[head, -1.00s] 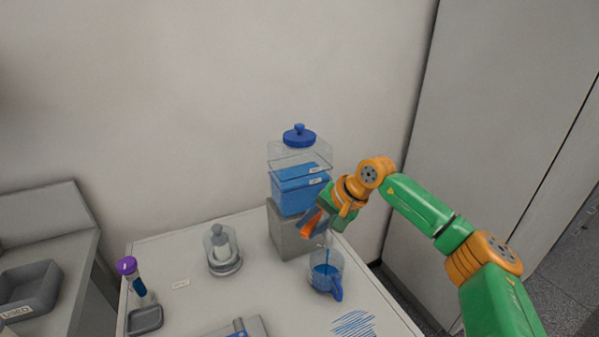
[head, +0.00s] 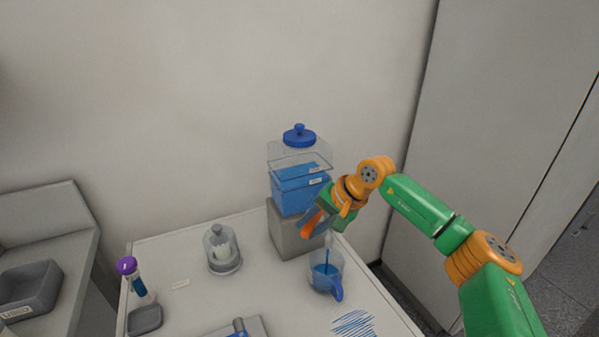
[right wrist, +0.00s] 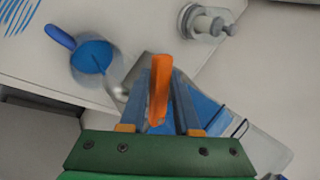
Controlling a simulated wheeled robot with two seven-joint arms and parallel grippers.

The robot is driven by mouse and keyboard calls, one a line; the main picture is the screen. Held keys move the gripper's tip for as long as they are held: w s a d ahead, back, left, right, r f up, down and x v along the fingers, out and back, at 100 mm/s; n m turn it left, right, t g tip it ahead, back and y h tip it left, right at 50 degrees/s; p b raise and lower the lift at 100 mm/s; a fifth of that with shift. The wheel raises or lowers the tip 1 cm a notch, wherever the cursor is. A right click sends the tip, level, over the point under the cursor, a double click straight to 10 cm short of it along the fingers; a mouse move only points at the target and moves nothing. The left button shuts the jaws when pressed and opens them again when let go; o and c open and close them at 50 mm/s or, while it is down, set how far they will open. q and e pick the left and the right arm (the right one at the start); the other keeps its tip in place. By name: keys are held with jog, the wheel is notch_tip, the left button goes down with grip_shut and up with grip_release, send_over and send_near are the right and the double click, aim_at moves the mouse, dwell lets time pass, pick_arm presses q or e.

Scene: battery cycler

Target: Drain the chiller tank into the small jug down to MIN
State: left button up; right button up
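The chiller tank (head: 299,190) is clear with a blue lid and blue liquid in its lower part. It stands on a grey block at the table's back. Its small labels are too small to read. The small jug (head: 327,281), clear with a blue handle, stands below the tap with blue liquid in it. A thin blue stream falls into it. My right gripper (head: 313,222) is at the tap in front of the tank. In the right wrist view, its fingers (right wrist: 162,95) are closed around the orange tap lever (right wrist: 158,85). The jug (right wrist: 92,55) shows beyond them. My left gripper is out of view.
A clear domed vessel (head: 223,250) stands left of the block. A purple-capped tube (head: 134,279), a small grey tray (head: 145,319) and a grey device (head: 238,330) are farther left and in front.

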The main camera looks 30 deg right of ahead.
dwell(0.5)
jog(key=shift+w+a+m+t+h, duration=0.15)
jog(key=shift+w+m+h, duration=0.15)
jog(key=shift+m, duration=0.35)
jog(key=shift+w+a+m+t+h, duration=0.2)
jog(key=shift+m+h, duration=0.2)
jog(key=shift+m, duration=0.25)
dwell(2.0)
jog(key=m+h, duration=0.1)
jog(key=w+m+h, duration=0.1)
jog(key=m, duration=0.1)
jog(key=w+m+h, duration=0.1)
jog(key=m, duration=0.1)
jog(key=shift+w+a+t, duration=0.2)
jog(key=shift+w+t, duration=0.05)
jog(key=shift+r, duration=0.1)
jog(key=shift+o, duration=1.2)
jog(key=shift+w, duration=0.1)
